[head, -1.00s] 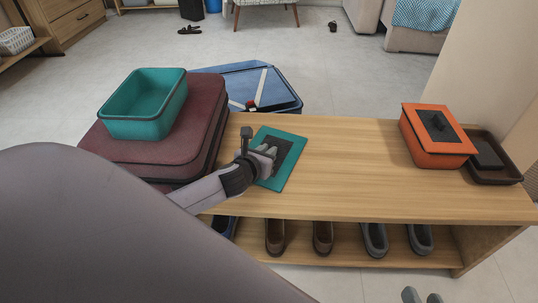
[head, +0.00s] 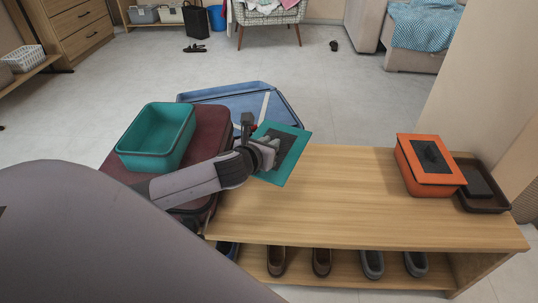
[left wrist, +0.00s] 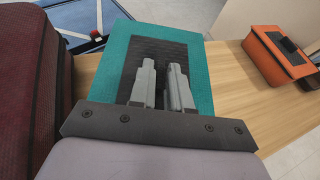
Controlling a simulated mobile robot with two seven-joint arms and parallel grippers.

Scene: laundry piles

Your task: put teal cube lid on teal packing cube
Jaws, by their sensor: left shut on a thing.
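The teal packing cube (head: 182,144) stands open and empty-looking on top of a burgundy suitcase (head: 212,124), left of the bench. The teal cube lid (head: 289,148), a flat teal panel with a dark mesh centre, is held tilted above the bench's left end, right of the cube and apart from it. My left gripper (head: 271,153) is shut on the lid near its middle. In the left wrist view the lid (left wrist: 199,75) spreads out beyond the closed fingers (left wrist: 163,80). The exact grip point is partly hidden by the fingers. My right gripper is out of view.
The wooden bench (head: 350,200) is clear in its middle. Several shoes (head: 372,264) stand on the lower shelf. A blue open suitcase (head: 285,108) lies behind.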

